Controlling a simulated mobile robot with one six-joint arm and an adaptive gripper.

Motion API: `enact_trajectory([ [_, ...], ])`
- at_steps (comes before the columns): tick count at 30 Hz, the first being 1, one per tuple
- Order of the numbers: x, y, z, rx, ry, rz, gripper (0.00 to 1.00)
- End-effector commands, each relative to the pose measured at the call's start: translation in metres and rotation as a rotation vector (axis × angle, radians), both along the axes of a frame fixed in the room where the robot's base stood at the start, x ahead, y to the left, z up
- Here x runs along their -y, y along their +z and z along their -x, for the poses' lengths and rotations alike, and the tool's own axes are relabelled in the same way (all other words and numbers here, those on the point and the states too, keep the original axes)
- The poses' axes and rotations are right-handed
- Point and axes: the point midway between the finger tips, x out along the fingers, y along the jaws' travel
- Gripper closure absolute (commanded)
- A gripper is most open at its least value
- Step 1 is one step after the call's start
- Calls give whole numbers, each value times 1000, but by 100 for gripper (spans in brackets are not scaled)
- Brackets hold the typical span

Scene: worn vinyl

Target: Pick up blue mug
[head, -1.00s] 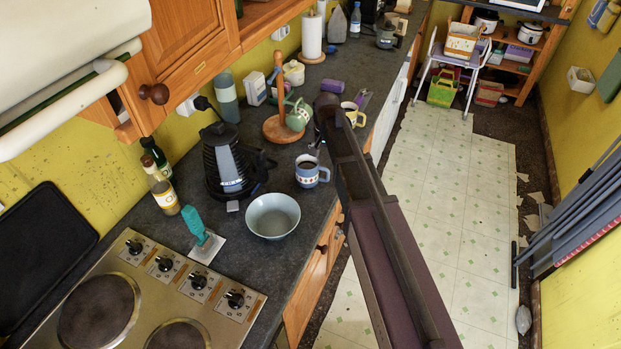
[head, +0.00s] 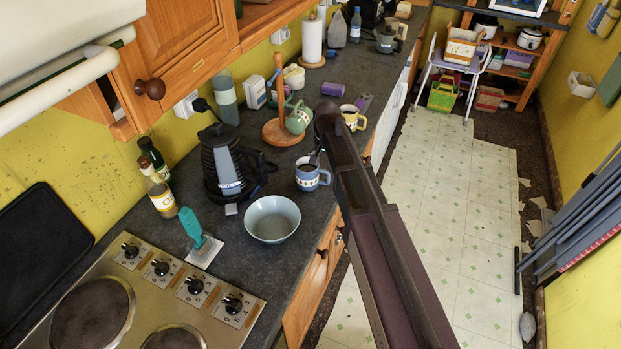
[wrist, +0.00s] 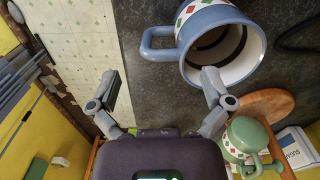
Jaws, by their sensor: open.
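My gripper (wrist: 158,82) is open and empty. The handle lies just beyond the gap between the fingers. The right fingertip appears close to the rim; I cannot tell if it touches. In the head view my gripper (head: 317,154) is at the mug's far side, partly hidden by my arm.
A grey-blue bowl (head: 272,232) and a dark kettle (head: 222,165) stand nearby. A wooden mug stand (head: 283,132) holds a green mug (head: 298,119). A yellow mug (head: 352,117) stands beyond my arm. The hob (head: 150,290) is at the near left.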

Motion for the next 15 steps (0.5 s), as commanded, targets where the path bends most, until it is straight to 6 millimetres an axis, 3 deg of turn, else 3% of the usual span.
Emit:
enact_trajectory([
  [15, 1, -41, 1, 0, 0, 0, 0],
])
